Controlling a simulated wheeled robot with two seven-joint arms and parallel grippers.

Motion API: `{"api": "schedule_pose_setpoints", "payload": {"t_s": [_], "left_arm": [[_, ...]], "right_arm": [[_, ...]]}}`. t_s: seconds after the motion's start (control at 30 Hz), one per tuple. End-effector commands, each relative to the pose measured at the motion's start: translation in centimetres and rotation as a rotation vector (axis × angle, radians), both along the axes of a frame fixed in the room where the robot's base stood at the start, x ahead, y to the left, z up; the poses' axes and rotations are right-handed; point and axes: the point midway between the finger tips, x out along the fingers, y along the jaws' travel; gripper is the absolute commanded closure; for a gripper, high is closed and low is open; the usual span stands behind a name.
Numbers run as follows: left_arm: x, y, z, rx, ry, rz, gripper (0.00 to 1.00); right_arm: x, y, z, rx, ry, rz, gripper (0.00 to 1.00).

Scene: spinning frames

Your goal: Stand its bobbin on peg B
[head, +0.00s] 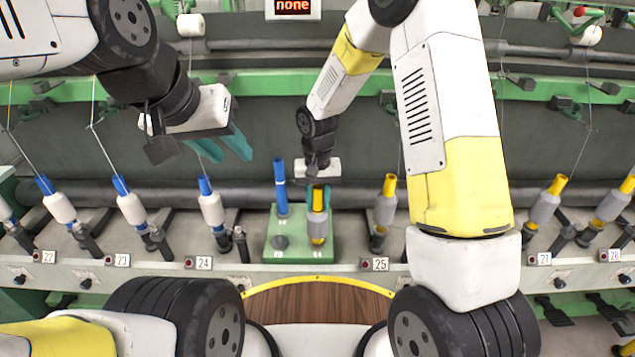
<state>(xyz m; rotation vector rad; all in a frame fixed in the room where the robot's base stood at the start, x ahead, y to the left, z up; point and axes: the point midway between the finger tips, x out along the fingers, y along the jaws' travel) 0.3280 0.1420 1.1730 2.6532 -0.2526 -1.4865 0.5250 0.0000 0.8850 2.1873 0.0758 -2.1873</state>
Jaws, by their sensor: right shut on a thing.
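A green peg block (325,252) stands in the middle of the machine's ledge. A bobbin (317,228) with a yellow tube and grey winding stands upright over its right side. My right gripper (318,197) comes down from above and is shut on the bobbin's yellow top. I cannot tell whether the bobbin rests on a peg, as its foot hides what is under it. A blue tube (281,188) stands upright at the block's back left, and a short dark peg (280,242) shows at its front left. The block's letters are too small to read. My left gripper (222,150) is open and empty, up and left of the block.
Blue-tubed bobbins (211,208) stand along the ledge to the left. Yellow-tubed bobbins stand to the right, the nearest (385,209) close beside the block. Number plates (204,263) line the front rail. A sign (293,8) above reads "none".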

Motion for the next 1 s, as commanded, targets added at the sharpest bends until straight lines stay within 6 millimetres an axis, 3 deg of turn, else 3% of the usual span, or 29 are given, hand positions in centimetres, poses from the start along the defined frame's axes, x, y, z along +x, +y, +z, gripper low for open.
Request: {"api": "schedule_pose_setpoints", "payload": {"t_s": [0.9, 0.93, 1.0], "left_arm": [[0.0, 0.0, 0.0, 0.0, 0.0, 0.0, 0.64], [0.0, 0.0, 0.0, 0.0, 0.0, 0.0, 0.64], [0.0, 0.0, 0.0, 0.0, 0.0, 0.0, 0.64]], "right_arm": [[-0.04, -0.03, -0.62, 0.0, 0.0, 0.0, 1.0], [-0.04, -0.03, -0.62, 0.0, 0.0, 0.0, 0.66], [-0.05, -0.03, -0.62, 0.0, 0.001, 0.0, 0.52]]}}
